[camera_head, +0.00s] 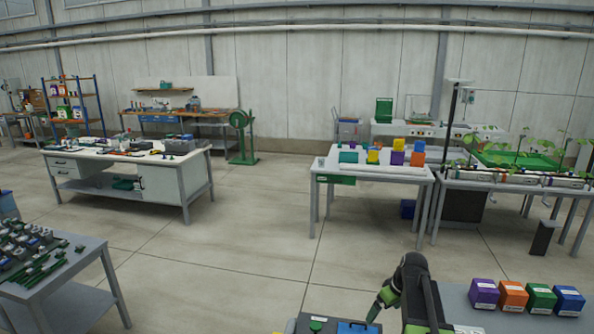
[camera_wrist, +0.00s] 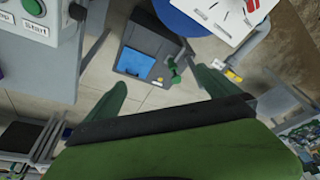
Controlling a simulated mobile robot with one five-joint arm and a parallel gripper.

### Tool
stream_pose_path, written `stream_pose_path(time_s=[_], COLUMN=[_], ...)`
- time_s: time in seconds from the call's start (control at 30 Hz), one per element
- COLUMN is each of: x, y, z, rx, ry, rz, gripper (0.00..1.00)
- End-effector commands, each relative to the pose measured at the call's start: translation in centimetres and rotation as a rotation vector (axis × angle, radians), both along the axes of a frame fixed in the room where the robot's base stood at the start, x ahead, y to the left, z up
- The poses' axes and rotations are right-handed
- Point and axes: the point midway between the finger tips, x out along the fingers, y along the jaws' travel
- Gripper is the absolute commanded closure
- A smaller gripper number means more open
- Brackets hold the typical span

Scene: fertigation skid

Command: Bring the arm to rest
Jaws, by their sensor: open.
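My arm (camera_head: 415,275) is folded at the bottom of the head view, its black elbow raised and green links below. My gripper (camera_wrist: 161,78) shows two green fingers spread wide apart in the wrist view. It is open, with nothing between the fingers but the view of things beyond. In the head view the green tip (camera_head: 374,312) points down to the left, partly cut off by nearness to the frame's edge. Beyond the fingers is a dark grey box with a blue panel (camera_wrist: 140,65) and a green knob at its right.
Purple, orange, green and blue boxes (camera_head: 525,298) stand on a grey surface right of my arm. A panel with a green Start button (camera_wrist: 33,7) is at the wrist view's upper left. A white table (camera_head: 375,171) stands ahead. Open floor (camera_head: 240,245) lies ahead left.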

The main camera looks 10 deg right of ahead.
Motion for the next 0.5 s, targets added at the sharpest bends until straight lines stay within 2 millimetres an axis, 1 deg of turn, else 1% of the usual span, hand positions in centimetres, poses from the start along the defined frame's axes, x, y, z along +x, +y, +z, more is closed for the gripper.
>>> stream_pose_path(time_s=[0.03,0.07,0.1,0.17,0.2,0.27,0.3,0.33,0.37,0.4,0.47,0.5], x=[-0.7,-1.1,-1.8,-3.2,-4.3,-6.4,-8.0,-9.4,-10.9,-12.2,-13.3,-13.6], y=[4.8,7.1,10.0,14.0,16.3,19.4,20.9,21.7,21.8,21.0,20.3,20.0], z=[-1.0,-1.3,-1.8,-2.3,-2.7,-3.2,-3.5,-3.6,-3.7,-3.5,-3.5,-3.5], rx=[-0.002,-0.004,-0.007,-0.015,-0.020,-0.032,-0.043,-0.051,-0.062,-0.070,-0.079,-0.082], ry=[0.021,0.035,0.053,0.082,0.103,0.137,0.161,0.181,0.204,0.230,0.257,0.270], rz=[0.038,0.050,0.064,0.074,0.074,0.058,0.033,0.000,-0.053,-0.138,-0.239,-0.291], gripper=[0.00,0.00,0.00,0.00,0.00,0.00,0.00,0.00,0.00,0.00,0.00,0.00])
